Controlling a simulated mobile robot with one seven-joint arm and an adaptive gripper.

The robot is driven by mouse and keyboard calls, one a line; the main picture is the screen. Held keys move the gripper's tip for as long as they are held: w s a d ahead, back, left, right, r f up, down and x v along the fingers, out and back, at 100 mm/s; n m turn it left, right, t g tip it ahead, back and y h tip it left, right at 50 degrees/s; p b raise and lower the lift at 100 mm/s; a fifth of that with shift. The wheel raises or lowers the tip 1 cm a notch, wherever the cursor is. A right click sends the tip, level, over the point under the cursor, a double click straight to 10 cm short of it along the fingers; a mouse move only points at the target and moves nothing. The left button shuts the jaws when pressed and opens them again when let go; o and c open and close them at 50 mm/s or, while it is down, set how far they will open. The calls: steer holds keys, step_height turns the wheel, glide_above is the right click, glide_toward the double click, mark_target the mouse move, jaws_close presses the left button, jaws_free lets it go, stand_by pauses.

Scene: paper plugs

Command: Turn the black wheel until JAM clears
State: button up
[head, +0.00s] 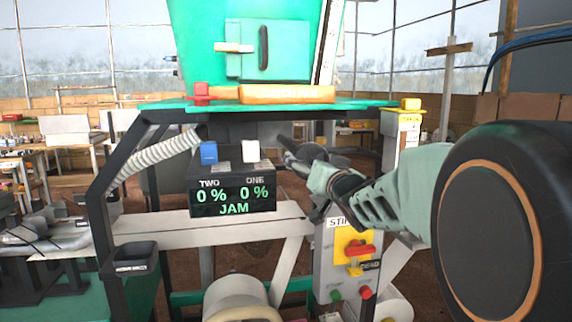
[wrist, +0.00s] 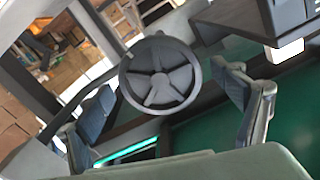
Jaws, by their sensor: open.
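The wheel (wrist: 158,76), dark grey with several spokes, shows in the wrist view between and beyond the two fingers of my gripper (wrist: 150,102). The fingers are spread wide, one on each side of the wheel, and I see no clear contact. The black display (head: 233,198) reads TWO 0 %, ONE 0 % and JAM in green.
A blue block (head: 209,153) and a white block (head: 251,151) sit above the display. A grey control box (head: 345,262) with a red switch and buttons stands below my arm. A black frame post (head: 97,215) and a ribbed hose (head: 155,158) are at the left.

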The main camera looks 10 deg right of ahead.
mark_target(312, 160)
steer(key=shift+s+p, duration=0.35)
steer(key=shift+s, duration=1.65)
steer(key=shift+r+m+p, duration=0.3)
steer(key=shift+m+p, duration=0.4)
steer(key=shift+p, duration=0.25)
steer(key=m+p, duration=0.3)
steer(key=m, duration=0.1)
steer(key=shift+p, duration=0.4)
steer(key=m+p, duration=0.1)
steer(key=m, duration=0.1)
steer(key=m+p, duration=0.1)
steer(key=m, duration=0.1)
steer(key=m+p, duration=0.1)
steer(key=m, duration=0.1)
steer(key=shift+f+m, duration=0.3)
steer(key=shift+m, duration=0.1)
steer(key=shift+w, duration=0.15)
